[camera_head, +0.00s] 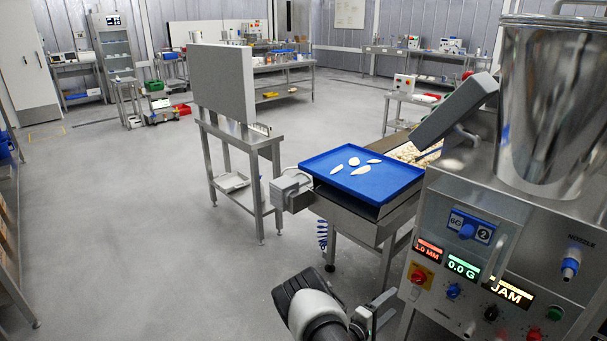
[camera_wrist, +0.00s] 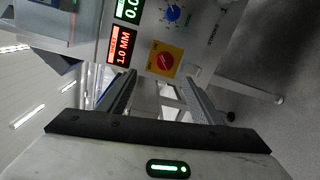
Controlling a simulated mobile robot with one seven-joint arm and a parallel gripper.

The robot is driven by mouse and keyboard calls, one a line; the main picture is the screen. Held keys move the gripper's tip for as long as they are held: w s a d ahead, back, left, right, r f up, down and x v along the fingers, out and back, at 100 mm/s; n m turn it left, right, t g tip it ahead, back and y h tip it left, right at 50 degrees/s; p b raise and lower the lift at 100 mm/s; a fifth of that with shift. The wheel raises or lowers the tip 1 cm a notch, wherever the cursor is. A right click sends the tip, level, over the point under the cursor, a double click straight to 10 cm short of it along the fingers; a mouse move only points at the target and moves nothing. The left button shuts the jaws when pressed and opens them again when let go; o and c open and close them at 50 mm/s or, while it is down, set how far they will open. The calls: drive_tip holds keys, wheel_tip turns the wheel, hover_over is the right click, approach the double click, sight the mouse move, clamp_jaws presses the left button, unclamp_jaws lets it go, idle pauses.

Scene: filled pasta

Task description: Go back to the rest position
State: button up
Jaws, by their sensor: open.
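My gripper (camera_head: 378,308) is at the bottom of the head view, low in front of the steel machine (camera_head: 460,215). In the wrist view my gripper (camera_wrist: 160,84) has its two fingers apart with nothing between them. The machine's control panel, with a red-and-yellow knob (camera_wrist: 165,58) and a red "1.0 MM" display (camera_wrist: 121,46), shows beyond the fingertips. My gripper appears to be apart from the panel.
A blue tray (camera_head: 318,163) with several pale pasta pieces (camera_head: 360,170) sits at the near end of a conveyor (camera_head: 400,143). The machine shows "JAM" (camera_head: 508,292). A steel stand with a grey panel (camera_head: 222,80) is left of it. Floor at left (camera_head: 120,230) is clear.

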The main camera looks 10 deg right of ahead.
drive_tip(key=s+r+m+g+y, duration=0.1)
drive_tip(key=s+r+m+g, duration=0.2)
drive_tip(key=r, duration=0.6)
drive_tip(key=s+r+m+g, duration=0.3)
drive_tip(key=r+g, duration=0.1)
drive_tip(key=r, duration=0.6)
drive_tip(key=s+r+m+g+y, duration=0.1)
drive_tip(key=s+r+m+g, duration=0.2)
drive_tip(key=r, duration=0.6)
drive_tip(key=s+a+r+t+y, duration=0.3)
drive_tip(key=s+a+r+y, duration=0.3)
drive_tip(key=s+a+r, duration=0.5)
drive_tip(key=s+a+r+t+y, duration=0.3)
drive_tip(key=s+a+r+y, duration=0.3)
drive_tip(key=s+a+r, duration=0.45)
wheel_tip(320, 180, up, 13)
drive_tip(key=s+d+p, duration=0.1)
drive_tip(key=p, duration=1.4)
drive_tip(key=shift+s+d+f+p, duration=0.2)
drive_tip(key=shift+s+d+p, duration=0.05)
drive_tip(key=shift+p, duration=0.05)
